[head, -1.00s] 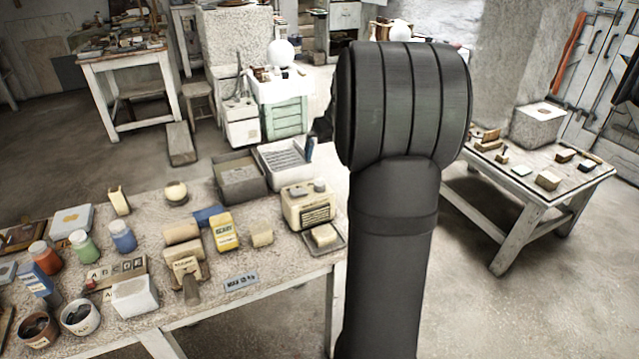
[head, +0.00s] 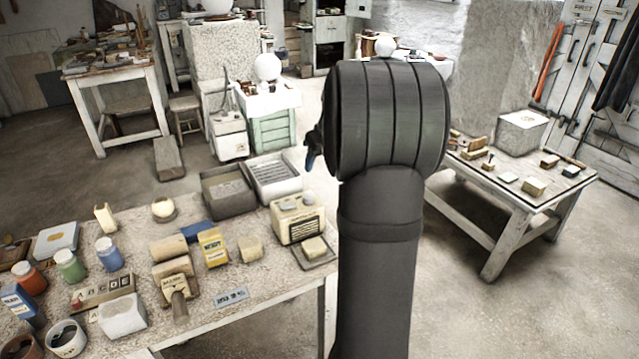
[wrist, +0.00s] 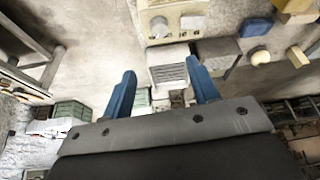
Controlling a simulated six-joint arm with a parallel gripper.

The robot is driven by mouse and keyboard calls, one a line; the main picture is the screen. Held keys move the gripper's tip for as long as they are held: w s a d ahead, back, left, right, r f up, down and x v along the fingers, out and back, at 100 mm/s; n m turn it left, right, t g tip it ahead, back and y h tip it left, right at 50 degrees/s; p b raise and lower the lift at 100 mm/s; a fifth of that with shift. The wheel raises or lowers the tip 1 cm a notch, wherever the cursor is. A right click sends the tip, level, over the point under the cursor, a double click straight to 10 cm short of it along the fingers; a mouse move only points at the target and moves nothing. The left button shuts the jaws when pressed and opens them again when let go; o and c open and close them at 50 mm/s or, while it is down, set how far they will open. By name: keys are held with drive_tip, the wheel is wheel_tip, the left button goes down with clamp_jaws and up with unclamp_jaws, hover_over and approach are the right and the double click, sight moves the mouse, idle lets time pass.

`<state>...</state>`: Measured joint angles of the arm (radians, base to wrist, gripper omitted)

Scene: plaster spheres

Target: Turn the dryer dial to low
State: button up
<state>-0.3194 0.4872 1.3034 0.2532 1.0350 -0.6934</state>
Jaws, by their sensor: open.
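A cream box with a slatted front (head: 298,218) stands at the right end of the near table and may be the dryer. In the wrist view this cream box (wrist: 192,8) is at the top edge, partly cut off, with a round dial-like knob (wrist: 158,27) on it. Its setting is too small to read. My gripper (wrist: 163,86) is open and empty, with its two blue fingers well apart and short of the box in the picture.
A white slatted tray (head: 274,177) and a grey bin (head: 228,190) stand behind the box. A small dish with a block (head: 315,248) sits in front of it. Jars, blocks and a yellow carton (head: 213,246) crowd the table to the left.

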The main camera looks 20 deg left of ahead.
sight(309, 196)
drive_tip(key=x, duration=1.6)
drive_tip(key=c, duration=1)
